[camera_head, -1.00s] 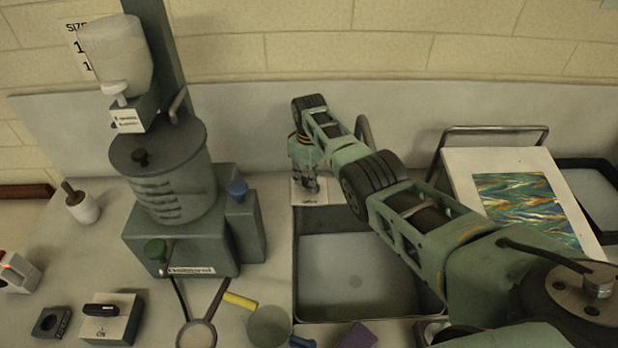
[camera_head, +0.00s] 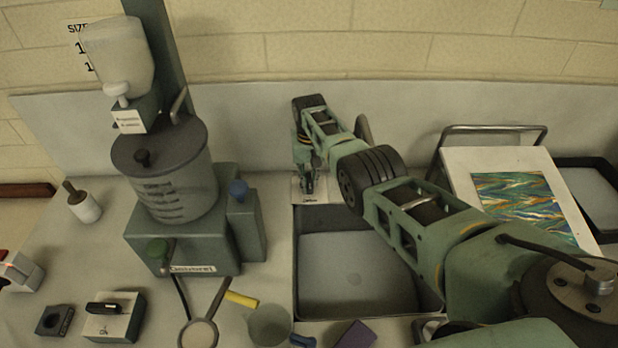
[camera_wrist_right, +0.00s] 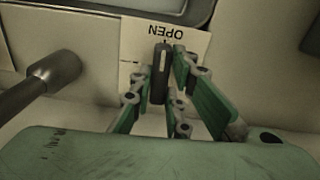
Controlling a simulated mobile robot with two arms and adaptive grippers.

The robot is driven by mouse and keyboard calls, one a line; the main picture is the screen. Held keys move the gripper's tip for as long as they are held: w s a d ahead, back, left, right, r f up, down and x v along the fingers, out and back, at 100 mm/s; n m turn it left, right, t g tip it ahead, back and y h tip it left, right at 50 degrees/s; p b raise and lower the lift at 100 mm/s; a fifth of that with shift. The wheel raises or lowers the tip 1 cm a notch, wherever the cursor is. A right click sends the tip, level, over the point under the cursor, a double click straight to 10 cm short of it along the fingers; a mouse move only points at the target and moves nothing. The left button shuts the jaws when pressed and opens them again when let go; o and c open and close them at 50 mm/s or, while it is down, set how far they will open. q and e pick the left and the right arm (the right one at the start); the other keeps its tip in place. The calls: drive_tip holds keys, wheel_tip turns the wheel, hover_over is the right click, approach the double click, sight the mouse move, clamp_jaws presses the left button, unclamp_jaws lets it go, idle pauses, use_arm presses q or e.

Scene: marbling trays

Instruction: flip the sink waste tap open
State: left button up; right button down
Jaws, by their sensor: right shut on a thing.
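The waste tap is a dark upright lever (camera_wrist_right: 161,74) with a pale line along it, in the right wrist view. It stands in front of a white label plate (camera_wrist_right: 185,38) whose word OPEN appears upside down. My right gripper (camera_wrist_right: 166,85) has its green fingers on both sides of the lever and is shut on it. In the head view my right gripper (camera_head: 308,184) is at the label plate (camera_head: 309,197) behind the sink's back edge, and the lever is mostly hidden there. The sink (camera_head: 357,262) shows an empty grey basin. My left gripper is not in view.
A metal spout (camera_wrist_right: 52,72) is left of the gripper in the wrist view. A green mixer with a lidded pot (camera_head: 168,175) stands left of the sink. A board with a marbled sheet (camera_head: 525,205) is on the right. The backsplash (camera_head: 260,125) is close behind.

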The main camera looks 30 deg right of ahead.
sight(309, 180)
drive_tip(key=shift+m, duration=0.5)
drive_tip(key=shift+r, duration=0.1)
drive_tip(key=c, duration=1.7)
unclamp_jaws()
wheel_tip(309, 180, up, 12)
drive_tip(key=shift+f, duration=0.1)
